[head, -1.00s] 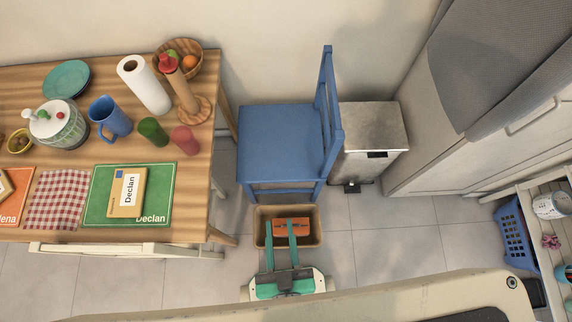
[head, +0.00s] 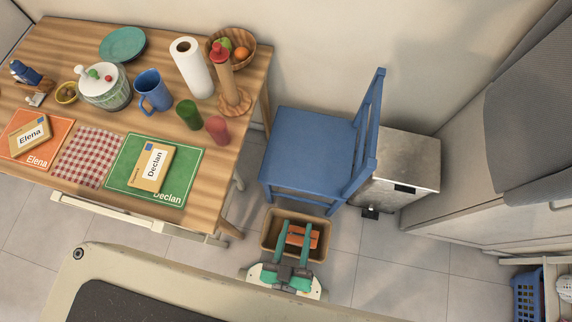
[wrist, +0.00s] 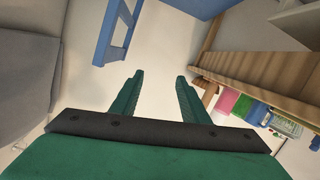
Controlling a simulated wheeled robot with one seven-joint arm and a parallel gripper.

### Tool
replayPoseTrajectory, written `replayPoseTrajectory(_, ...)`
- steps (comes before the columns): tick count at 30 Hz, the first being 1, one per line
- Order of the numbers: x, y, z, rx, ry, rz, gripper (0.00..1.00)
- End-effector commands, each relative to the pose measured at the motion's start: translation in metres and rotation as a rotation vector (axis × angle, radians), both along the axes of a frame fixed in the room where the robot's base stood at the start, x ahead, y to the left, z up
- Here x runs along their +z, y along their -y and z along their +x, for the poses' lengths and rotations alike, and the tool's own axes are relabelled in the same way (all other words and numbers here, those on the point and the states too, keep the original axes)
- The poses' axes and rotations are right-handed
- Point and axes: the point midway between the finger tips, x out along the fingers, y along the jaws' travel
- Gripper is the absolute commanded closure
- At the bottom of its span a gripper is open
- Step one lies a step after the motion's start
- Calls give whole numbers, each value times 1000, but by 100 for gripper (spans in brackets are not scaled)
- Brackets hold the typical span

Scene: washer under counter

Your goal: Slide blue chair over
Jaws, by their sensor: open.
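The blue chair (head: 308,146) stands at the right end of the wooden table, its backrest (head: 368,138) on the right side and its seat toward the table. In the wrist view the chair's blue frame (wrist: 113,35) shows at the upper left. My gripper (head: 294,226) is in front of the chair, apart from it, with its green fingers spread and nothing between them. In the head view the fingers overlap a brown bin (head: 268,240) with an orange thing (head: 303,237) in it. The wrist view shows the open fingers (wrist: 157,80) with a gap between them.
The wooden table (head: 75,50) on the left carries a paper towel roll, mugs, a fruit bowl and place mats. A metal pedal bin (head: 408,170) stands just right of the chair's backrest. Grey cabinets and a blue basket (head: 527,298) are at the right.

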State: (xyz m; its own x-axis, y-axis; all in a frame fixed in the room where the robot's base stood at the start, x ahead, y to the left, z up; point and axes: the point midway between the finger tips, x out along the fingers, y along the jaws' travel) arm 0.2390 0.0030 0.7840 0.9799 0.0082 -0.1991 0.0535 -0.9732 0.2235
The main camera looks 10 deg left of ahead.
Motion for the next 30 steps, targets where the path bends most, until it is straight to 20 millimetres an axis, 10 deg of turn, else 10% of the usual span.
replayPoseTrajectory(15, -230, -31, 72, 208, 152, -717, 59)
replayPoseTrajectory(30, -326, -63, 147, 332, 325, -1252, 59)
